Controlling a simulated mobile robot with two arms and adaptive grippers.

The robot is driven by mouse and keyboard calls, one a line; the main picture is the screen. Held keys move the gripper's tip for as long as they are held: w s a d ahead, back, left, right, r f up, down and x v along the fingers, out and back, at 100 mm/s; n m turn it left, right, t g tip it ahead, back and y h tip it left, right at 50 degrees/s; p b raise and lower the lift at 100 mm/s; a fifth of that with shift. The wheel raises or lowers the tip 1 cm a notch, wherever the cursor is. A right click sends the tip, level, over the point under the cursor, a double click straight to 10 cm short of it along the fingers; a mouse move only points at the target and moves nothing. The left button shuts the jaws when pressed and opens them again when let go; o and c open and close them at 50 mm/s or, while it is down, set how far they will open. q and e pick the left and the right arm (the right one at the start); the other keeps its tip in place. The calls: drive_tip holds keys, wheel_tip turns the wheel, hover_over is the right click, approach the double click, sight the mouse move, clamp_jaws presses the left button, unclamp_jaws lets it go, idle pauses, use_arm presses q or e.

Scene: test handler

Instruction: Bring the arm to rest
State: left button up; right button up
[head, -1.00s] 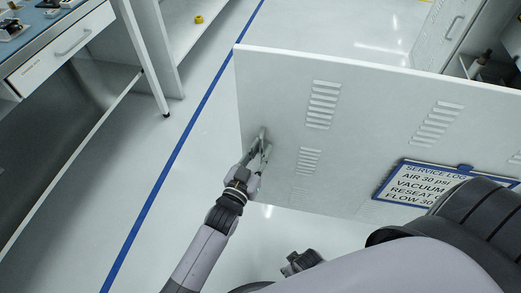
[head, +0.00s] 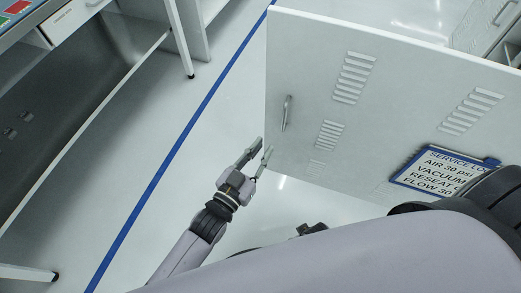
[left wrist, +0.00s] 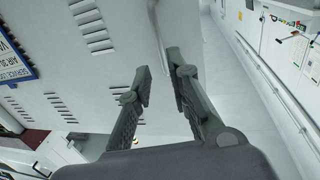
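My left gripper (head: 257,150) is open and empty in the head view, just left of and below a metal handle (head: 287,113) on a white louvred door (head: 400,100). The fingers are apart from the handle. In the left wrist view, the two fingers (left wrist: 160,80) are spread, with nothing between them, and the door panel (left wrist: 110,75) is beyond them. A grey-lilac arm link of mine crosses the bottom of the head view. My right gripper does not show.
A service log clipboard (head: 440,170) hangs on the door. A workbench (head: 90,75) with legs stands at the left. A blue line (head: 175,155) runs along the open pale floor between bench and door. A drawer cabinet (head: 485,28) is behind the door.

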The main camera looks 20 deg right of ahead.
use_arm(q)
drive_tip(key=shift+a, duration=0.1)
idle(0.5)
drive_tip(key=s+a+f+n+g+y, duration=0.25)
drive_tip(key=a+f+y, duration=0.25)
drive_tip(key=a+f, duration=0.7)
drive_tip(key=s+a+f+n+g+y, duration=0.25)
drive_tip(key=a+f+y, duration=0.5)
drive_tip(key=f, duration=0.75)
drive_tip(key=s+a+f+n+g+y+p, duration=0.1)
drive_tip(key=s+a+f+g, duration=0.1)
drive_tip(key=s+a+f, duration=0.35)
drive_tip(key=s+a+f+n+g, duration=0.2)
drive_tip(key=s+a+f+g, duration=0.1)
drive_tip(key=s+a, duration=0.55)
drive_tip(key=s+a+r+p, duration=0.2)
drive_tip(key=s+r+p, duration=0.1)
drive_tip(key=s+p, duration=1)
drive_tip(key=shift+s+r+g, duration=0.15)
drive_tip(key=shift+s+g, duration=0.15)
drive_tip(key=shift+s, duration=0.05)
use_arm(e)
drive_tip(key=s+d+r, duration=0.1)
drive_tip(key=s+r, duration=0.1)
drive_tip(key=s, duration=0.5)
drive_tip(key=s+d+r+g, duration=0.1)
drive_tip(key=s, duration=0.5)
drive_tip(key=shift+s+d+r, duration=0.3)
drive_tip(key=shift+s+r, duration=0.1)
